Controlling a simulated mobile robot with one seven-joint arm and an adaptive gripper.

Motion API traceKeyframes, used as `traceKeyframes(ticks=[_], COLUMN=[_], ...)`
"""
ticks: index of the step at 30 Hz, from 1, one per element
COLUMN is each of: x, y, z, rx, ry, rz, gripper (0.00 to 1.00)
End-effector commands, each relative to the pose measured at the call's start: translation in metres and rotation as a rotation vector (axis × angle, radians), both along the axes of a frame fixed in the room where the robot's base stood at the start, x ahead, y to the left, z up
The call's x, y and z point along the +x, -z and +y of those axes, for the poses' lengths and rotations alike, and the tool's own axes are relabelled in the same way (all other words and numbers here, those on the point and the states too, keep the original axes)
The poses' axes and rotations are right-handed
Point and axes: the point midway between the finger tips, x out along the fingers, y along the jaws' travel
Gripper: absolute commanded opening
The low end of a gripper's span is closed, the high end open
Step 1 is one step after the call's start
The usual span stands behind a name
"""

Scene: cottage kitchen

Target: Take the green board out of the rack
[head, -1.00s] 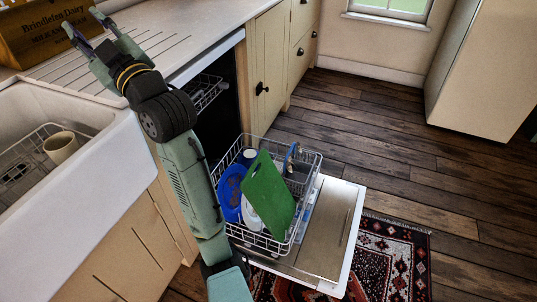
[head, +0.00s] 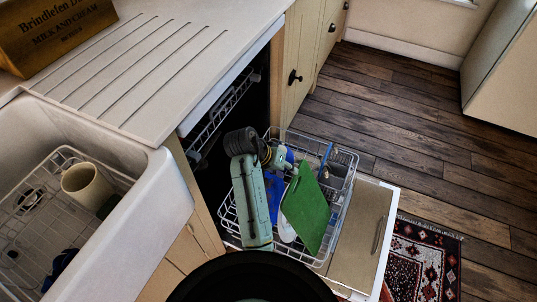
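The green board (head: 306,212) stands tilted in the lower dishwasher rack (head: 330,240), which is pulled out over the open door. My gripper (head: 291,163) is over the rack, close to the board's upper left edge. Its fingers are small and partly hidden in the head view, so I cannot tell whether they are open or touch the board. A blue plate (head: 273,190) and a white dish (head: 286,231) stand in the rack just left of the board, partly hidden by my arm and the board.
A cutlery basket (head: 338,172) sits at the rack's right back. The open dishwasher door (head: 362,225) lies to the right. The worktop (head: 190,60) and sink (head: 150,185), with a cream mug (head: 87,186) in a wire basket, are at left. Wooden floor at right is clear beyond the patterned rug (head: 425,255).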

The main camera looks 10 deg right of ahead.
Motion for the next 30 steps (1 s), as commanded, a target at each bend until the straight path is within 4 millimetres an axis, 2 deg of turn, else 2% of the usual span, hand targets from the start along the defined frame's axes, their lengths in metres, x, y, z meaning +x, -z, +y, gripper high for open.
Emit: traceKeyframes(ticks=[1, 5, 21, 30], x=[-0.010, -0.019, -0.011, -0.009], y=[0.004, 0.012, 0.082, 0.095], z=[-0.004, -0.011, -0.059, -0.068], rx=[-0.012, -0.026, -0.025, -0.025], ry=[0.039, 0.082, 0.078, 0.074], rz=[0.016, 0.029, 0.028, 0.025], gripper=[0.33, 0.33, 0.33, 0.33])
